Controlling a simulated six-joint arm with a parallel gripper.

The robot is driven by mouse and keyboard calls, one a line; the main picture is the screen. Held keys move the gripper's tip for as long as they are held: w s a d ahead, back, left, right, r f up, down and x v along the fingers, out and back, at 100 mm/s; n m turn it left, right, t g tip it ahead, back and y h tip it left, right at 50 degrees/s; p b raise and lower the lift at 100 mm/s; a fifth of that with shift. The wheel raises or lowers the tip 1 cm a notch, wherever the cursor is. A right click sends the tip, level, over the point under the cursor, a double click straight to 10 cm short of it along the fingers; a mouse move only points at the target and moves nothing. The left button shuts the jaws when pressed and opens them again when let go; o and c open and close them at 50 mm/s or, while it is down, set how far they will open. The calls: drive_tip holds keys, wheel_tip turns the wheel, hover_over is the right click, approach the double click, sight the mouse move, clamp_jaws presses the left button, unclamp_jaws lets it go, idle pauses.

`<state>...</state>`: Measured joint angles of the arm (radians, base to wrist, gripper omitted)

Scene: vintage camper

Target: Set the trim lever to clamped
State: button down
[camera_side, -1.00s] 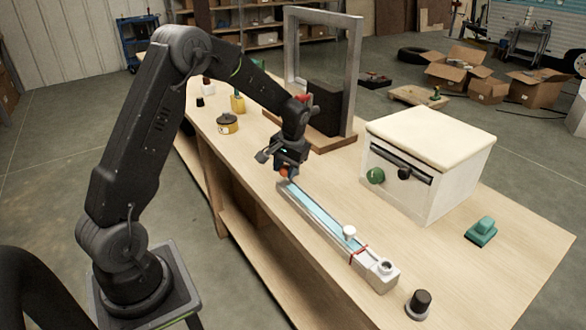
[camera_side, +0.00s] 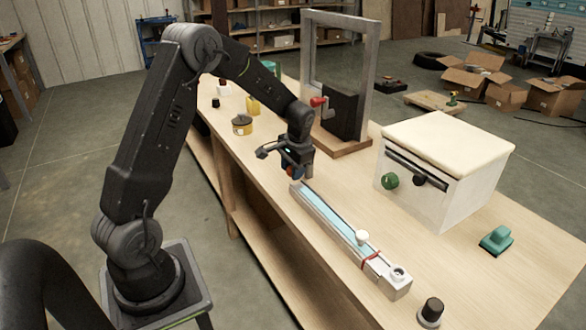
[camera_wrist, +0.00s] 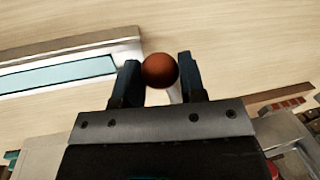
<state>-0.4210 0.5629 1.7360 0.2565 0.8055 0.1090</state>
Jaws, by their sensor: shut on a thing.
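The trim rail is a long pale-grey channel (camera_side: 333,236) with a light blue strip (camera_side: 338,223) in it, lying on the workbench. My gripper (camera_side: 292,172) is low at the rail's far end in the side view. In the wrist view my gripper (camera_wrist: 160,75) has one dark finger on each side of a reddish-brown ball knob (camera_wrist: 160,70) and is shut on it. A pale stem (camera_wrist: 174,96) shows below the knob. The rail (camera_wrist: 75,57) lies to the left there. The fingers mostly hide the knob in the side view, and I cannot tell the lever's angle.
A white cabinet (camera_side: 450,195) with a green knob stands right of the rail. A grey frame (camera_side: 369,75) with a red-handled lever (camera_side: 318,101) stands behind. A white knob (camera_side: 362,237) and red band (camera_side: 370,259) sit near the rail's front end. A black knob (camera_side: 432,310) stands nearby.

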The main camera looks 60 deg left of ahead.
drive_tip(key=c, duration=0.7)
unclamp_jaws()
drive_tip(key=r, duration=0.4)
drive_tip(key=d+r, duration=0.1)
drive_tip(key=r, duration=0.4)
drive_tip(key=d+r, duration=0.1)
drive_tip(key=r, duration=0.3)
drive_tip(key=shift+w+d+r, duration=0.2)
drive_tip(key=shift+d+r, duration=0.05)
drive_tip(key=shift+r, duration=0.05)
drive_tip(key=shift+d, duration=0.1)
